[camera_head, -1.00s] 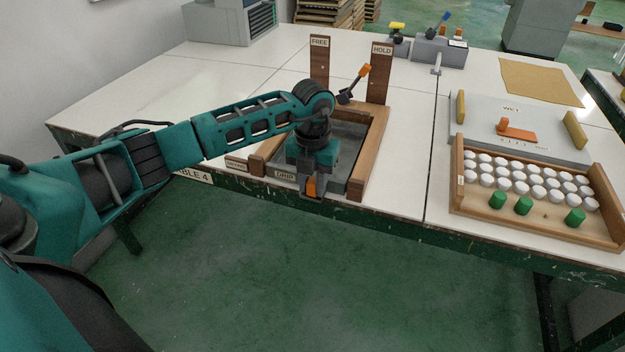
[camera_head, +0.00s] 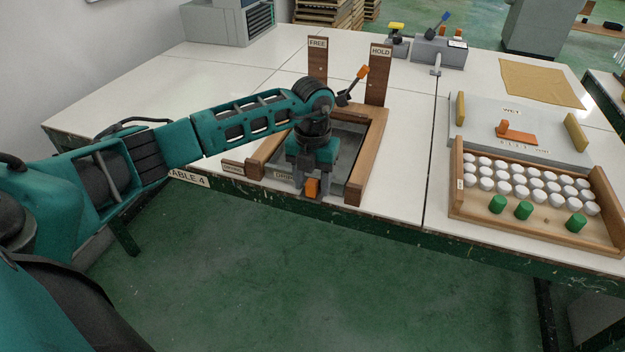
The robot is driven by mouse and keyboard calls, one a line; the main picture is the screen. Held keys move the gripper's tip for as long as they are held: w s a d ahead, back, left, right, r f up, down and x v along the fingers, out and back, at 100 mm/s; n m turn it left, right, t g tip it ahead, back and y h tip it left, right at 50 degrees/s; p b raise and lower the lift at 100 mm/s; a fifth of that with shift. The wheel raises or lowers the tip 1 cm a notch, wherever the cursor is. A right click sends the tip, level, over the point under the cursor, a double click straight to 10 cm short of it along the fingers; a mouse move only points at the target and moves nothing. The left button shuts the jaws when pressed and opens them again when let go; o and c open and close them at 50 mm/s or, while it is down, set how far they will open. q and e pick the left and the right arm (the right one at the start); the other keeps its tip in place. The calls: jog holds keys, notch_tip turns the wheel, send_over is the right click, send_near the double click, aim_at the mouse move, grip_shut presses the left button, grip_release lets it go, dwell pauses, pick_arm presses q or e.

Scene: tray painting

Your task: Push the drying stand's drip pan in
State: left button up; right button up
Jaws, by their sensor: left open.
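The drying stand (camera_head: 372,150) is a wooden frame at the table's front edge, with two upright posts marked FREE and HOLD. An orange-tipped lever (camera_head: 361,74) leans towards the HOLD post. The grey drip pan (camera_head: 346,150) lies low inside the frame, its DRIP label partly hidden by my left gripper. My left gripper (camera_head: 312,189) points down at the pan's front. Its fingers are open, one on each side of the orange pull (camera_head: 312,187); contact is unclear. My arm hides part of the pan and frame. My right gripper is out of view.
At right, a wooden tray (camera_head: 535,225) holds white knobs and green pegs, before a grey WET board (camera_head: 550,135). A grey device (camera_head: 440,52) and a brown sheet (camera_head: 540,82) lie behind. The white tabletop (camera_head: 405,165) is clear right of the stand.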

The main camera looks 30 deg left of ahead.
pick_arm(q)
notch_tip(320, 180, up, 13)
jog(key=p, duration=0.1)
jog(key=shift+f, duration=0.2)
dwell(0.4)
